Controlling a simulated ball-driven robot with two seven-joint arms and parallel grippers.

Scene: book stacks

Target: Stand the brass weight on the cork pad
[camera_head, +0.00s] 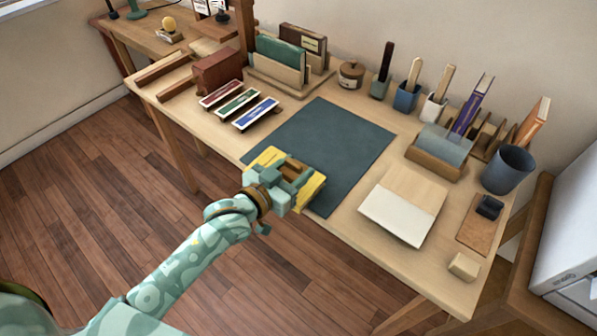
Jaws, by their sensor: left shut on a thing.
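My left gripper (293,174) is over the near edge of the dark desk mat, above a yellow book or folder (311,190). It is shut on a small brown-gold piece (292,171), which looks like the brass weight; the fingers hide most of it. I cannot tell whether the piece touches the yellow thing. The cork pad (471,239) looks to be the brown rectangle at the right end of the desk, well to the right of the gripper. A small dark object (489,207) sits on its far part; its near part is bare. My right gripper is out of view.
The dark mat (340,140) is mostly clear. A cream open book or pad (403,206) lies between the mat and the cork pad. A pale block (464,266) sits near the front right corner. A dark cup (508,170) and upright holders line the back right.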

